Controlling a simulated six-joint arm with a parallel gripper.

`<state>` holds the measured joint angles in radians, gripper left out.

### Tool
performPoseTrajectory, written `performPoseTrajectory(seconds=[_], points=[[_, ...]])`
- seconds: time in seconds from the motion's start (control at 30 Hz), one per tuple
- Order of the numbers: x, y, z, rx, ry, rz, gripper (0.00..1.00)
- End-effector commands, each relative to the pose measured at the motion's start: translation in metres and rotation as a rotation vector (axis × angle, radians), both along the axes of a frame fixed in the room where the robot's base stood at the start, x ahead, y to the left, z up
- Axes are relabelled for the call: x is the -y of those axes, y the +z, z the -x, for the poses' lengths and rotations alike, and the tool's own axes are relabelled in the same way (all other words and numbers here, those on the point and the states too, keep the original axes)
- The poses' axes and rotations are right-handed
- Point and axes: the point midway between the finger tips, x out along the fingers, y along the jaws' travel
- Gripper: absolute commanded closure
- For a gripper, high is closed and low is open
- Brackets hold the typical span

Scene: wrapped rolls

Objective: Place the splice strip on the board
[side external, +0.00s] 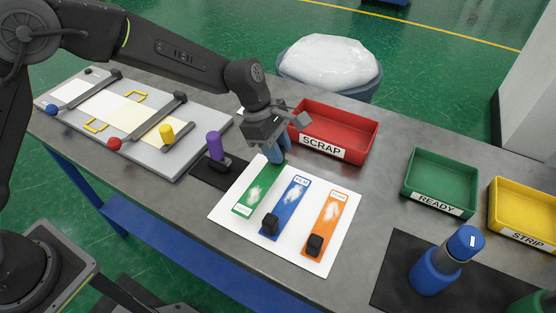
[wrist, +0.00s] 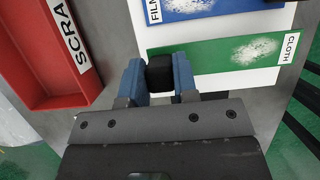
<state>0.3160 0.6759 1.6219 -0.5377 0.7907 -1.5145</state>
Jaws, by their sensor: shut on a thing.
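My gripper (side external: 277,156) is at the far end of the green strip (side external: 250,194), on the white card (side external: 228,216). In the wrist view its blue fingers (wrist: 159,76) are shut on the black block (wrist: 160,66) at the end of the green strip (wrist: 215,56), labelled CLOTH. The strip appears to lie flat on the card. A blue strip (side external: 288,203) and an orange strip (side external: 329,219) lie beside it, each with a black block at its near end. The grey board (side external: 200,137) at the left carries pale sheets, dark bars and yellow corner brackets.
A purple-handled tool (side external: 214,146) stands between board and card. The red SCRAP bin (side external: 360,140) is close behind my gripper. The green READY tray (side external: 420,194), yellow STRIP tray (side external: 508,229) and a blue bottle (side external: 435,276) are at the right. A white-lined bin (side external: 330,62) stands behind the table.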

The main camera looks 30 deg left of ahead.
Motion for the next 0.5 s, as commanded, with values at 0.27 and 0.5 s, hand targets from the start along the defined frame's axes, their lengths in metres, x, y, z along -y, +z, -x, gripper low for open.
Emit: performPoseTrajectory(seconds=[0.27,0.5], points=[[0.000,-0.034,0.000,-0.001,0.000,-0.001,0.98],[0.000,-0.034,0.000,0.000,-0.001,-0.001,0.98]])
